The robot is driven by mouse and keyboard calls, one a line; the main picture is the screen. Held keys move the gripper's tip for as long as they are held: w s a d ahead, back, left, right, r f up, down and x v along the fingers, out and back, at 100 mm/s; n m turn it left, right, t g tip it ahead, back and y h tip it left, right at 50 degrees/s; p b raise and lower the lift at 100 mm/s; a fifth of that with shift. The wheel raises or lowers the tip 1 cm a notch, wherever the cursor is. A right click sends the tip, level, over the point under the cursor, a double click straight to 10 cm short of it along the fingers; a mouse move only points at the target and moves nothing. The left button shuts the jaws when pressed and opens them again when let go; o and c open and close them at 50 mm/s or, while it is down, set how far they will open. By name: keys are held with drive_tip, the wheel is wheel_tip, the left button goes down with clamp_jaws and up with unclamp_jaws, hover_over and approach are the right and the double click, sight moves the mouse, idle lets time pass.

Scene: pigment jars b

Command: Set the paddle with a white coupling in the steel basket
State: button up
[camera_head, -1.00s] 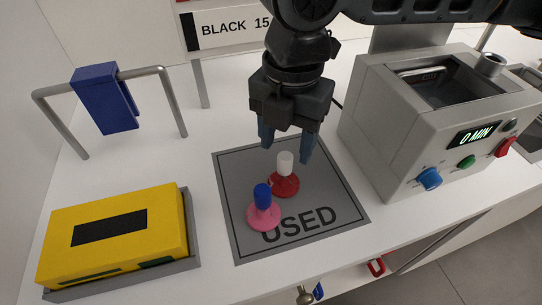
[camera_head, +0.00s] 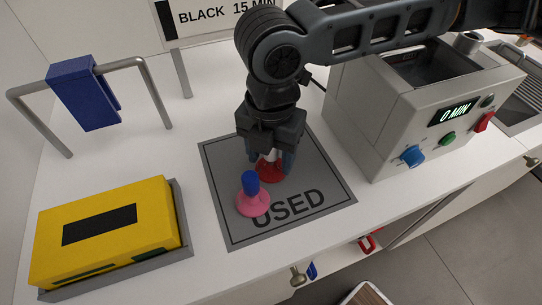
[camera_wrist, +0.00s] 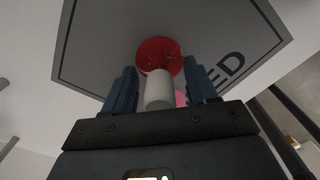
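The paddle with a white coupling has a red round base (camera_head: 269,173) and stands on the grey mat marked USED (camera_head: 225,222). My gripper (camera_head: 267,158) points down over it, its fingers on either side of the coupling. The wrist view shows the white coupling (camera_wrist: 158,90) between the two blue fingers (camera_wrist: 160,66), with a gap on each side, so the gripper is open around it. A pink paddle with a blue coupling (camera_head: 253,203) stands close by, at the front left. I cannot clearly make out the steel basket.
A grey machine (camera_head: 385,120) reading 0 MIN, with an open top, stands right of the mat. A yellow box (camera_head: 110,222) lies in a grey tray at left. A blue block (camera_head: 85,95) hangs on a metal rail behind. A BLACK 15 MIN sign (camera_head: 225,15) stands at the back.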

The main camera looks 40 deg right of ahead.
clamp_jaws()
idle(0.3)
drive_tip(key=shift+r, duration=0.1)
wheel_tip(320, 180, up, 10)
drive_tip(key=shift+f, duration=0.2)
drive_tip(key=shift+r, duration=0.1)
